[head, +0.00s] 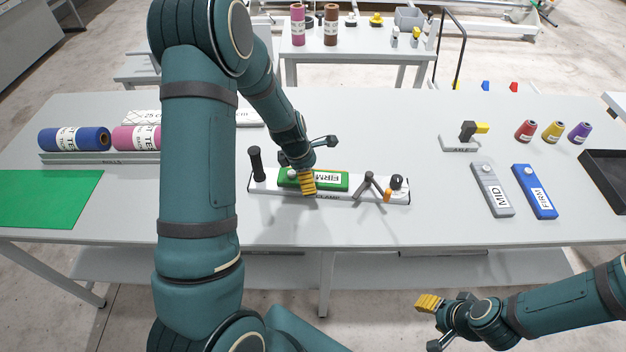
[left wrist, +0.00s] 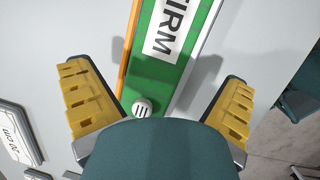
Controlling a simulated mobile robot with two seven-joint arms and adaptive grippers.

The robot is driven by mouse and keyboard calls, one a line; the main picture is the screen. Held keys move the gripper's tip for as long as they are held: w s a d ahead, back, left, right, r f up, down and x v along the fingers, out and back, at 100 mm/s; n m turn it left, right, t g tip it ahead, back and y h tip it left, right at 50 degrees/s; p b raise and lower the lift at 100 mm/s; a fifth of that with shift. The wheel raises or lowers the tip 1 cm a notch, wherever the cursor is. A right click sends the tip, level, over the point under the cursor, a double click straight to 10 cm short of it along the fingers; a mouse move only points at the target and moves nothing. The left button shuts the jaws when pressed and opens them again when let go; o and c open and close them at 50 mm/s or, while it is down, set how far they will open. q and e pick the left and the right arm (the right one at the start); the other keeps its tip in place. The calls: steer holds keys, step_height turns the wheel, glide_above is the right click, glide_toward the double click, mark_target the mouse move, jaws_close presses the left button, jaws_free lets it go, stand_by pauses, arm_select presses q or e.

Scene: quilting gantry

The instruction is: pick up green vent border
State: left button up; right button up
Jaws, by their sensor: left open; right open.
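The green vent border (head: 335,179) is a green bar with a white label reading FIRM and a round white vent knob near its left end. It lies along a pale clamp base (head: 263,186) on the table. My left gripper (head: 308,182) is over the left half of the bar, partly covering it. In the left wrist view the open yellow fingers stand either side of the green bar (left wrist: 188,75), apart from it, with the white knob (left wrist: 142,107) between them. The bar's near end is hidden by the gripper body. My right gripper (head: 430,305) is open and empty, low in front of the table.
A black post (head: 256,163) and a grey-orange clamp lever (head: 371,184) stand at the base's ends. Grey MID (head: 492,190) and blue (head: 535,191) bars lie right. Thread cones (head: 552,132) stand behind them. Fabric rolls (head: 74,139) and green cloth (head: 45,198) lie left.

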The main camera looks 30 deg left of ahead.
arm_select(q)
steer(key=shift+x, duration=1.55)
steer(key=shift+r, duration=0.1)
steer(key=c, duration=1.3)
steer(key=shift+o, duration=0.2)
